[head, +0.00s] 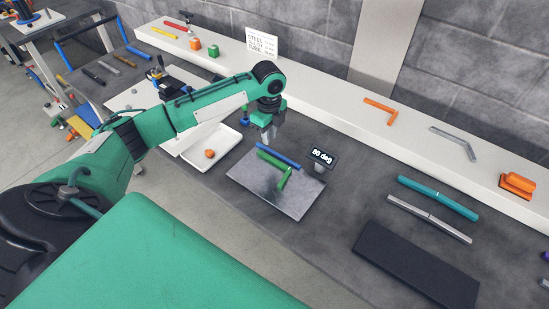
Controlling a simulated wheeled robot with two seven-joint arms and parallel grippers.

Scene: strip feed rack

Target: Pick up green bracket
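The green bracket (284,178) is a bent bar. It lies on a grey metal plate (300,204) on the dark worktop. A straight blue bar (280,157) lies close beside it on the far side. My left gripper (269,139) points down just beyond the far edge of the plate, near the blue bar's far left end and apart from the bracket. Its fingers are small in this view, so I cannot tell how far they are apart. I see nothing held in it. My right gripper is not in view.
A "90 deg" sign (322,157) stands right of the plate. A white tray (226,142) with an orange piece (210,153) is on its left. Teal (438,197) and silver (429,218) bars and a black mat (413,266) lie right. A white shelf (345,120) runs behind.

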